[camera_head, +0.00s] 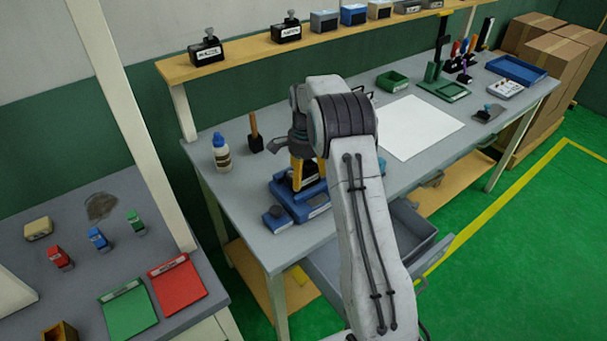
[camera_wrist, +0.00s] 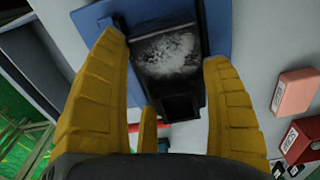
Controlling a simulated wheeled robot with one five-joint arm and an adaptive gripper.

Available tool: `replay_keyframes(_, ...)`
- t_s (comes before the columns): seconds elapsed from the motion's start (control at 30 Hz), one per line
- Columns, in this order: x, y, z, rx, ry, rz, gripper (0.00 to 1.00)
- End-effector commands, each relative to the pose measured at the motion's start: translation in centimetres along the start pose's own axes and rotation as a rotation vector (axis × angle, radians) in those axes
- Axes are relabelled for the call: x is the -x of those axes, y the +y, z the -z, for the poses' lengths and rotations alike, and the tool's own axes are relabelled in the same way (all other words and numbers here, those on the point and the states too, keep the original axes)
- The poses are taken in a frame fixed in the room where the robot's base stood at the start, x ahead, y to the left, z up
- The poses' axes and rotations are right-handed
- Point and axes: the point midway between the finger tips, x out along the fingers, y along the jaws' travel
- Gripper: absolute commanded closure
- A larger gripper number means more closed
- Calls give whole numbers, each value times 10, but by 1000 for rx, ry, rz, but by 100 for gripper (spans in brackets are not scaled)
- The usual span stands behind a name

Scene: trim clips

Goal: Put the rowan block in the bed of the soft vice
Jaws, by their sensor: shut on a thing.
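The soft vice (camera_head: 297,205) is a blue block-like fixture near the left front edge of the grey workbench; its blue base (camera_wrist: 218,38) shows at the top of the wrist view. My gripper (camera_head: 303,176), with yellow fingers, points down over the vice. In the wrist view my gripper (camera_wrist: 168,75) is shut on a dark block, the rowan block (camera_wrist: 166,55), which has a pale smudged patch. No name is readable on it. The block overlaps the vice in that view. I cannot tell whether it touches the bed, which the fingers and block partly hide.
A white bottle (camera_head: 221,152) and a wooden-handled tool (camera_head: 255,135) stand left of the vice. A white sheet (camera_head: 418,127) lies to the right. Labelled black blocks (camera_head: 206,51) stand on the shelf (camera_head: 240,62) above. An open drawer (camera_head: 408,233) sticks out below the bench.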

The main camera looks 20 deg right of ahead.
Motion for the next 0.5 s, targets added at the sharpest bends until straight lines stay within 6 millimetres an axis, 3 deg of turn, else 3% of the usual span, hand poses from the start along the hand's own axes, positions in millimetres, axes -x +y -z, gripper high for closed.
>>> replay_keyframes(0.17, -3, 0, 0, 0, 0, 0, 62)
replay_keyframes(0.2, -4, 0, 0, 0, 0, 0, 24)
replay_keyframes(0.5, -3, 0, 0, 0, 0, 0, 0)
